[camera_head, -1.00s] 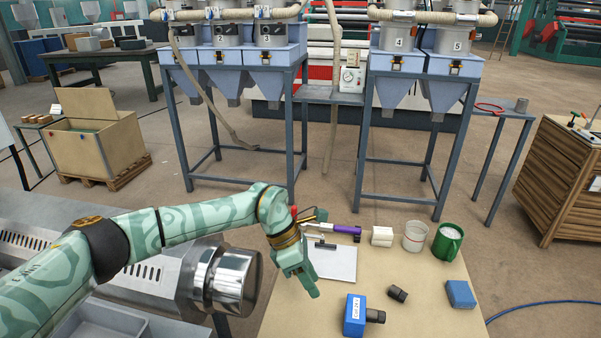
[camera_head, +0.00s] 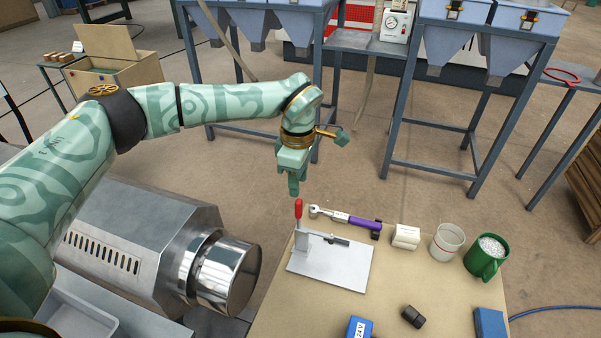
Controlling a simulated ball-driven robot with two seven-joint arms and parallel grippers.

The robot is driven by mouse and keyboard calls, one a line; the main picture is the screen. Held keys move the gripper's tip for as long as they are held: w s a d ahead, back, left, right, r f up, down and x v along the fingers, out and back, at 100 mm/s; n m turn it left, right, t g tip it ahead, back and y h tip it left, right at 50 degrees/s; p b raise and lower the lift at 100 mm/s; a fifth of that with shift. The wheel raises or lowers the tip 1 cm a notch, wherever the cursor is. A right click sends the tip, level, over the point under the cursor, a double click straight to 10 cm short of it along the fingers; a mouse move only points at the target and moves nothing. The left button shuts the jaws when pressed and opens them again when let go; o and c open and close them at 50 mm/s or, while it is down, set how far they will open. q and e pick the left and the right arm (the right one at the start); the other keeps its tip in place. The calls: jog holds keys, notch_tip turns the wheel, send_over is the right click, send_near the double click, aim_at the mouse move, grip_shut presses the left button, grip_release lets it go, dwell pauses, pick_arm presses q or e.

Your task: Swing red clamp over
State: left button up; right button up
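The red clamp handle (camera_head: 298,209) stands upright at the back left of a light metal plate (camera_head: 335,270) on the table. Its black-tipped clamp arm (camera_head: 336,240) lies out to the right over the plate. My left gripper (camera_head: 293,190) points down just above the red handle's top in the picture. Its fingers overlap one another from this angle, so I cannot tell their opening or whether they touch the handle. My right gripper is not in view.
A purple-handled tool (camera_head: 352,222), white block (camera_head: 406,237), clear cup (camera_head: 446,244) and green mug (camera_head: 486,257) line the table's back edge. A black fitting (camera_head: 412,316) and blue boxes (camera_head: 359,327) lie nearer. A metal machine with a shiny cylinder (camera_head: 225,275) stands left.

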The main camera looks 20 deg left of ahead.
aim_at(298, 200)
pick_arm(q)
notch_tip(298, 200, down, 7)
jog(key=b, duration=0.5)
jog(key=shift+w+r, duration=0.15)
jog(key=shift+r, duration=0.15)
jog(key=shift+p, duration=0.35)
jog(key=shift+f, duration=0.1)
jog(key=c, duration=0.7)
